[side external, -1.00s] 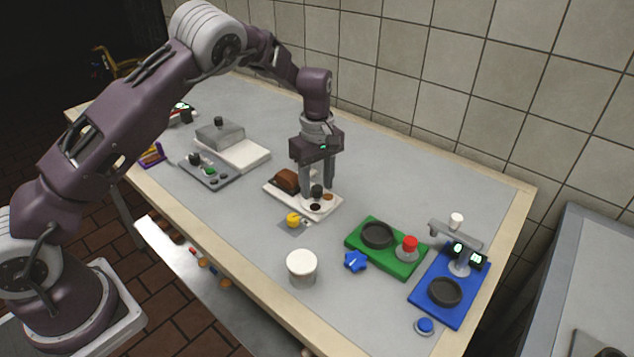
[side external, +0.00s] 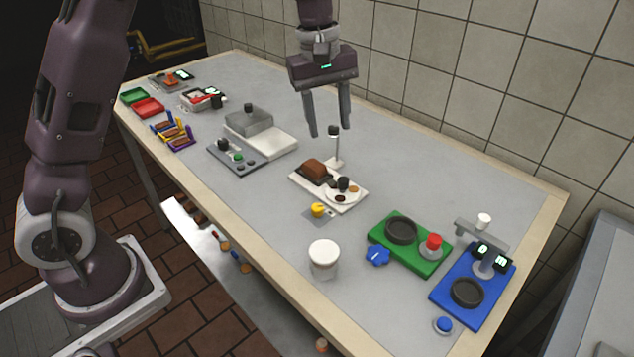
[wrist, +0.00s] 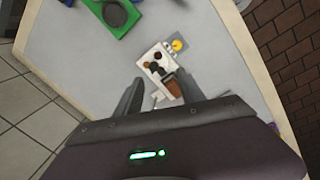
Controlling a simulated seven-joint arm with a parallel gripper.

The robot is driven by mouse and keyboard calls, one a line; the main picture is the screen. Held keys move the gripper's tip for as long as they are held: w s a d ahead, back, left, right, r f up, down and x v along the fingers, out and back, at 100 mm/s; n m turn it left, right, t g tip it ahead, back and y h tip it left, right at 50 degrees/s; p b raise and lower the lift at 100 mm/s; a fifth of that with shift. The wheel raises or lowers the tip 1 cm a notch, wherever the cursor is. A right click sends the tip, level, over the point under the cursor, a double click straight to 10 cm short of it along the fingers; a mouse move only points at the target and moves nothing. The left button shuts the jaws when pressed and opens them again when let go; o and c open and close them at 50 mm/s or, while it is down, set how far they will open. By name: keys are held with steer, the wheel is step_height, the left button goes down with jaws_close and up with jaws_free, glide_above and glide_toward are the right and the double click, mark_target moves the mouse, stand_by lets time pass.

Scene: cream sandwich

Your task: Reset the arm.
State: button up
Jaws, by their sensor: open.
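My gripper (side external: 328,132) is raised well above the table, with its two fingers apart and nothing between them. In the wrist view my gripper (wrist: 157,92) also shows its fingers spread, pointing down toward the table. Below it, a white tray (side external: 328,201) lies on the table with a brown block (side external: 313,168), a dark knob and small round pieces on it. The tray also shows in the wrist view (wrist: 144,57), apart from the fingers. A thin upright post (side external: 337,150) stands at the tray's back edge.
A green board (side external: 425,263) and a blue board (side external: 450,312) carry dark round pans at the right. A white tub (side external: 323,258) stands near the front edge. A grey press (side external: 248,123) and a grey control panel (side external: 222,155) are at left.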

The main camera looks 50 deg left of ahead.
steer(key=s+d+r+m+t, duration=0.15)
steer(key=s+r+m, duration=0.35)
steer(key=s+r, duration=0.55)
steer(key=s+f+m+t, duration=0.3)
steer(key=s+m, duration=0.4)
steer(key=s, duration=1.2)
steer(key=shift+s+f+y, duration=0.25)
steer(key=shift+f+y, duration=0.15)
steer(key=shift+f, duration=0.1)
steer(key=shift+c, duration=0.5)
